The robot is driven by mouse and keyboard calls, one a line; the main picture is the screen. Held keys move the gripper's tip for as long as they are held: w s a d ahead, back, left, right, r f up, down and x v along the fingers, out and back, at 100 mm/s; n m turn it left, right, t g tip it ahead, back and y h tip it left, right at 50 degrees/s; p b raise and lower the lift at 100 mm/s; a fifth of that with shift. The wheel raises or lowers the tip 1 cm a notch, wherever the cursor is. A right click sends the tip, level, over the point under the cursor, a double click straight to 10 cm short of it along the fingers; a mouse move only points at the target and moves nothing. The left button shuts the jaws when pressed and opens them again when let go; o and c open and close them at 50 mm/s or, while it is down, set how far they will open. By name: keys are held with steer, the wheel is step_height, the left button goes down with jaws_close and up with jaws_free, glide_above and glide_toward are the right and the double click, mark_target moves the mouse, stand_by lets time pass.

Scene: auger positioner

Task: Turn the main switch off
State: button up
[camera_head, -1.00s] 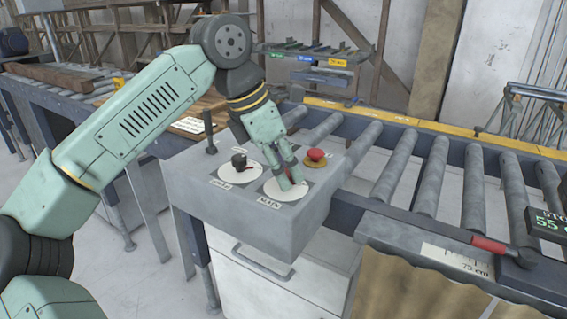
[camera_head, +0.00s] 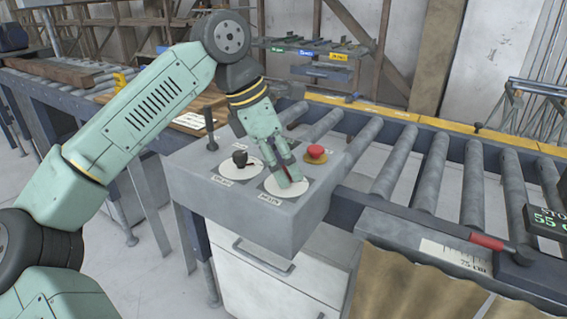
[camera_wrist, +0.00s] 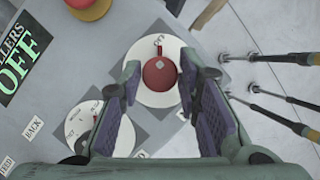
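The main switch appears to be the red rotary knob (camera_wrist: 160,73) on a round white dial (camera_head: 281,190) on the grey control box. My gripper (camera_wrist: 160,75) is directly over this dial, with one finger on each side of the knob. The fingers are apart, with a visible gap on both sides, so it is open around the knob. In the head view my gripper (camera_head: 288,181) covers most of the knob.
A black knob on a second white dial (camera_head: 241,163) and a red mushroom button (camera_head: 316,153) flank the gripper closely. A black lever (camera_head: 210,130) stands at the box's back left. A roller conveyor (camera_head: 430,170) runs right. A display reads ROLLERS OFF (camera_wrist: 18,65).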

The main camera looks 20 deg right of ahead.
steer(key=o, duration=0.3)
steer(key=v, duration=1.2)
